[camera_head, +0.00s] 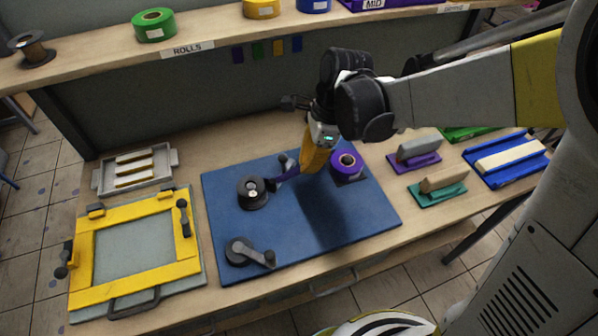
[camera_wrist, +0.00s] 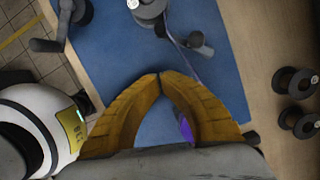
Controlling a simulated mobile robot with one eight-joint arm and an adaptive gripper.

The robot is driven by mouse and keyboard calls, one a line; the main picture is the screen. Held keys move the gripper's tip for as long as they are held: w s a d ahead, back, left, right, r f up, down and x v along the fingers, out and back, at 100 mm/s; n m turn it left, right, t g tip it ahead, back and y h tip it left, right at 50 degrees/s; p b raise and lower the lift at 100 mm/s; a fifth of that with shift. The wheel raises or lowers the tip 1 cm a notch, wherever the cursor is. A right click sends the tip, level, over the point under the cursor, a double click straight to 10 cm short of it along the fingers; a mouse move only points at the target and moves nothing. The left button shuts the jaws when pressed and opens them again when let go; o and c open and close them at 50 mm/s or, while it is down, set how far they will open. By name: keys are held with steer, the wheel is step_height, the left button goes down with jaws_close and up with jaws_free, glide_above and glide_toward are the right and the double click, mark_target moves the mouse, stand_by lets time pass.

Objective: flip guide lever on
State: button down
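A small dark lever (camera_head: 286,164) stands near the back of the blue mat, between a black spool (camera_head: 252,191) and a purple roll (camera_head: 347,163); I take it for the guide lever. It also shows in the wrist view (camera_wrist: 190,42), beyond my fingertips. A purple strip runs past it from the black spool towards the roll. My gripper (camera_wrist: 159,76) has yellow fingers whose tips meet, with nothing seen between them. It hangs above the mat beside the purple roll, apart from the lever as far as I can tell. In the wrist view the fingers partly hide the roll.
A crank (camera_head: 250,253) sits at the blue mat's (camera_head: 225,222) front left corner. A yellow frame (camera_head: 130,292) and a grey tray (camera_head: 166,153) lie left. A shelf (camera_head: 220,57) with rolls spans the back.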

steer(key=shift+p+v, duration=0.35)
steer(key=shift+v, duration=1.3)
